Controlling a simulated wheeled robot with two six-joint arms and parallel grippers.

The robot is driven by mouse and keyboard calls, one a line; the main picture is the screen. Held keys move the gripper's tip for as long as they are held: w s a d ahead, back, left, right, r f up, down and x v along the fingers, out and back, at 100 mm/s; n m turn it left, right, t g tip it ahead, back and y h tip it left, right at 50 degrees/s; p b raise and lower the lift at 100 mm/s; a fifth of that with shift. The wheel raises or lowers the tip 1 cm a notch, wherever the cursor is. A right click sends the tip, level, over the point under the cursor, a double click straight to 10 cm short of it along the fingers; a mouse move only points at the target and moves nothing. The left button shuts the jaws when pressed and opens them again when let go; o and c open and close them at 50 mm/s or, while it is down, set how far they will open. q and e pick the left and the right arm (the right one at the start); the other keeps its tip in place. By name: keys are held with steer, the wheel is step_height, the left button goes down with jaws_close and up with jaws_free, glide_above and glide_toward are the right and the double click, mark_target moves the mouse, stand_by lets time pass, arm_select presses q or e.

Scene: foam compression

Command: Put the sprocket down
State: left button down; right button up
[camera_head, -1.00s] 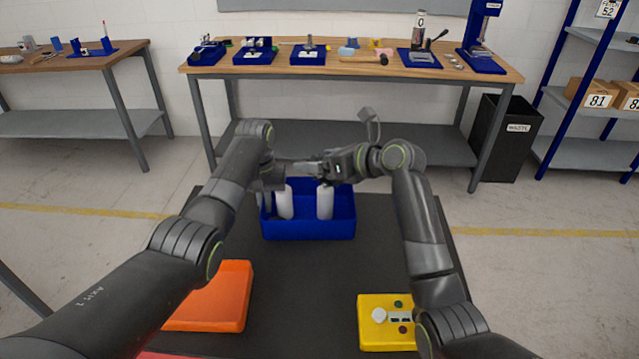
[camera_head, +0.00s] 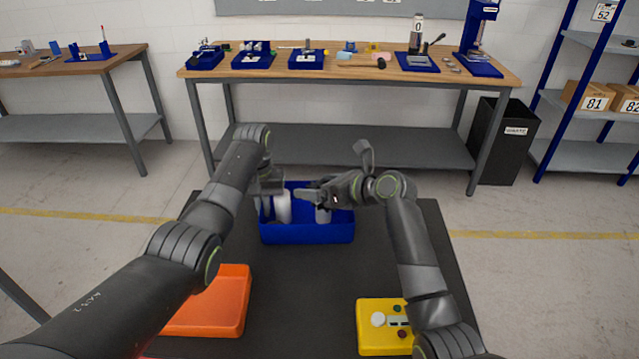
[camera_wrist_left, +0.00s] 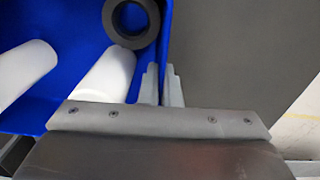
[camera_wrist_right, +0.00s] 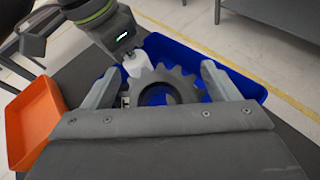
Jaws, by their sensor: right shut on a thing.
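The sprocket (camera_wrist_right: 162,77) is a dark grey toothed ring with a central hole. In the right wrist view it sits between the fingers of my right gripper (camera_wrist_right: 160,78), which is shut on it. In the head view my right gripper (camera_head: 306,195) is above the blue bin; the sprocket is hard to make out there. My left gripper (camera_head: 270,188) is over the left part of the bin. In the left wrist view the left fingers (camera_wrist_left: 161,85) are nearly together with nothing between them.
The blue bin (camera_head: 307,233) holds white cylinders (camera_wrist_left: 108,75) and a dark ring (camera_wrist_left: 132,20). An orange tray (camera_head: 210,305) is at front left and a yellow box (camera_head: 380,340) at front right. The dark tabletop (camera_head: 300,290) between them is clear.

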steer(key=o, duration=1.2)
steer(key=shift+f, duration=0.1)
steer(key=shift+o, duration=0.2)
steer(key=shift+r, duration=0.5)
steer(key=v, duration=1.2)
steer(key=shift+r, duration=0.1)
